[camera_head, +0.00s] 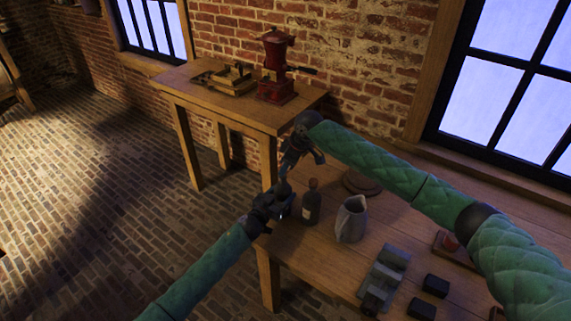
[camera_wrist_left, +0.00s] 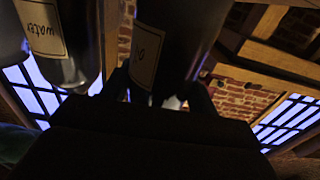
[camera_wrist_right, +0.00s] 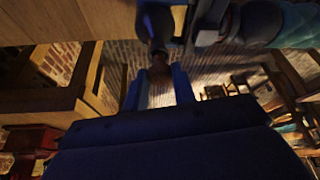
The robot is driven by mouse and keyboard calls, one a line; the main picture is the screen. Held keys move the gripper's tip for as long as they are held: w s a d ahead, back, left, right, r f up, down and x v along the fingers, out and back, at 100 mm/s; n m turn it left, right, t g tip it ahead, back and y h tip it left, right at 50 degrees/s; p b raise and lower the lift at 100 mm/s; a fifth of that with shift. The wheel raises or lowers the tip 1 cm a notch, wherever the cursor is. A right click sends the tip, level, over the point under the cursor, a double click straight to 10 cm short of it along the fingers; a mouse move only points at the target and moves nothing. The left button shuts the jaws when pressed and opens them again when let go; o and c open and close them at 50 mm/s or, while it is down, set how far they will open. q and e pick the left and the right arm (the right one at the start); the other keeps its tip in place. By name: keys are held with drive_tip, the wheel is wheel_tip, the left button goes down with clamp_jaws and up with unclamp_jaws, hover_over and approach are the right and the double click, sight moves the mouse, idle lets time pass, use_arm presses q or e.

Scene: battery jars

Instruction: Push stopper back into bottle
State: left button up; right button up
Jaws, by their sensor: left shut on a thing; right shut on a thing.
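My left gripper (camera_head: 281,208) is shut on a dark bottle (camera_head: 284,188) at the table's left edge. In the left wrist view this held bottle (camera_wrist_left: 178,35) has a cream label, mostly cut off. My right gripper (camera_head: 292,164) is above it, shut on a brown stopper (camera_wrist_right: 160,68). The stopper is in line with the dark bottle neck (camera_wrist_right: 158,28); I cannot tell how far it sits in the mouth. A second dark bottle (camera_head: 311,207) with a brown stopper stands upright just right of the held one; its label reads "water" (camera_wrist_left: 42,27).
A grey pitcher (camera_head: 350,222) stands right of the bottles, with a round wooden piece (camera_head: 361,183) behind it. A grey block-like holder (camera_head: 386,272) and dark boxes (camera_head: 435,286) lie nearer. A side table (camera_head: 215,92) with a red grinder (camera_head: 275,75) stands behind.

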drive_tip(key=shift+f, duration=0.75)
idle(0.7)
drive_tip(key=o, duration=1)
drive_tip(key=v, duration=1.2)
drive_tip(key=shift+f, duration=0.1)
use_arm(q)
drive_tip(key=o, duration=1.5)
drive_tip(key=shift+c, duration=0.2)
drive_tip(key=shift+s, duration=0.1)
